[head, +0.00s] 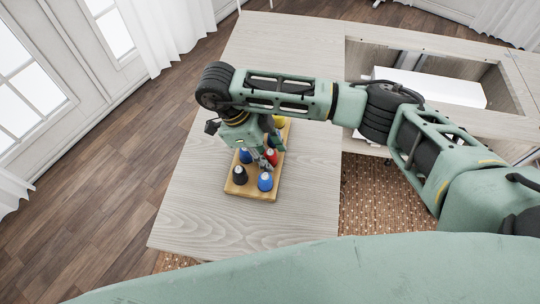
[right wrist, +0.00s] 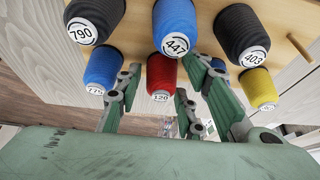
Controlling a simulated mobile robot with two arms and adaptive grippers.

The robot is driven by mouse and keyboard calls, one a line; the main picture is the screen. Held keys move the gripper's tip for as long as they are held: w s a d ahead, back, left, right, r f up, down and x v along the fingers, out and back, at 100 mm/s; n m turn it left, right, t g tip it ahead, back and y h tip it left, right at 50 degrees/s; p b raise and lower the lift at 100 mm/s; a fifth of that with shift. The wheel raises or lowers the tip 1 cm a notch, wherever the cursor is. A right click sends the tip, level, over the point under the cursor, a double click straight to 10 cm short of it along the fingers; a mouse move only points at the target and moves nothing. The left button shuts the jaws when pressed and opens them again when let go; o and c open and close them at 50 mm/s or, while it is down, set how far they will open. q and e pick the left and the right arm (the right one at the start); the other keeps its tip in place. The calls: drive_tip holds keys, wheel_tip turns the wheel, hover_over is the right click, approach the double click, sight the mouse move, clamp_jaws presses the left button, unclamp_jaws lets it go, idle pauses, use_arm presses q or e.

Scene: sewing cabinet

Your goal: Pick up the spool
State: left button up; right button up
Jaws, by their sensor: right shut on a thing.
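A red spool (head: 271,157) marked 120 stands among other spools on a small wooden board (head: 251,193). My right gripper (head: 266,151) reaches down over the board and is shut on the red spool. In the right wrist view the red spool (right wrist: 161,78) shows between the green fingers of my right gripper (right wrist: 163,84); the contact itself is not clear. The spool looks upright and close to the board. My left gripper does not show.
Around it stand a blue spool (head: 265,181), a black spool (head: 240,175), another blue spool (head: 246,156) and a yellow spool (right wrist: 259,88). The cabinet's table top (head: 190,215) is clear left of and in front of the board. An open compartment with a white machine (head: 430,87) lies at right.

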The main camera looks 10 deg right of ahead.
sight(271, 154)
drive_tip(key=shift+s+f, duration=0.3)
drive_tip(key=shift+s, duration=0.05)
drive_tip(key=c, duration=0.3)
drive_tip(key=shift+c, duration=0.2)
drive_tip(key=shift+r, duration=0.25)
drive_tip(key=r, duration=0.3)
drive_tip(key=shift+w+r, duration=0.2)
drive_tip(key=shift+r, duration=0.05)
drive_tip(key=s+d+r, duration=0.2)
drive_tip(key=s, duration=0.1)
drive_tip(key=s+d+r, duration=0.2)
drive_tip(key=s+r, duration=0.1)
drive_tip(key=s+d+r, duration=0.2)
drive_tip(key=s, duration=0.2)
drive_tip(key=shift+r+b, duration=0.15)
drive_tip(key=shift+b, duration=0.25)
